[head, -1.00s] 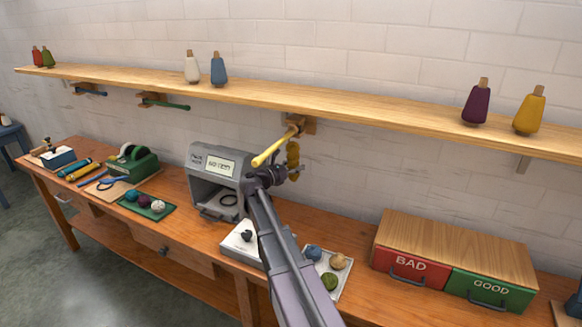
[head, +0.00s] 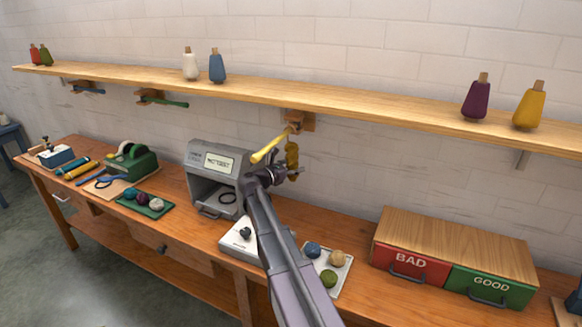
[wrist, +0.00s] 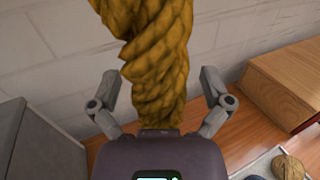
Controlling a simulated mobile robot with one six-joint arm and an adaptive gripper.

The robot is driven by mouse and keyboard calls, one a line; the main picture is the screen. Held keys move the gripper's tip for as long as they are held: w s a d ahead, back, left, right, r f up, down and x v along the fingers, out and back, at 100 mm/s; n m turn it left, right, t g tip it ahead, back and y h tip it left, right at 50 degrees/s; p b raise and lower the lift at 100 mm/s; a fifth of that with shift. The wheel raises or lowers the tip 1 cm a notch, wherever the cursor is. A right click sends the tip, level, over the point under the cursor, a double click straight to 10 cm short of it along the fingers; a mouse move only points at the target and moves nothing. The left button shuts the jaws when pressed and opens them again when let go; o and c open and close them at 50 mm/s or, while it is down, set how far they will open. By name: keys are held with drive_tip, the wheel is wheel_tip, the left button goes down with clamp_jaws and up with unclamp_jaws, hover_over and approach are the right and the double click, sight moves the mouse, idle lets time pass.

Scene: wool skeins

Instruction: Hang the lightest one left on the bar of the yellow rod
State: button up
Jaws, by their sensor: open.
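The yellow rod (head: 268,151) sticks out from a wooden bracket under the shelf. A twisted mustard skein (head: 292,153) is upright just below and behind the rod, close to its bracket end. Whether its top loop is around the rod cannot be told. My gripper (head: 290,174) is at the skein's lower part. In the wrist view the fingers (wrist: 160,82) are spread wide on both sides of the skein (wrist: 156,50), with gaps showing between them and the wool. The skein's top is out of that view, and its bottom end is hidden by the gripper body.
A grey box with a display (head: 213,178) stands left of my arm, a white scale (head: 241,239) below it. A tray (head: 343,270) with small wool balls is to the right. Red and green drawers (head: 410,268) are farther right. The shelf (head: 380,116) runs above; green and blue rods are left.

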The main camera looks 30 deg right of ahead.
drive_tip(key=shift+a, duration=0.15)
drive_tip(key=v, duration=1.1)
drive_tip(key=shift+a, duration=0.4)
drive_tip(key=shift+s, duration=0.15)
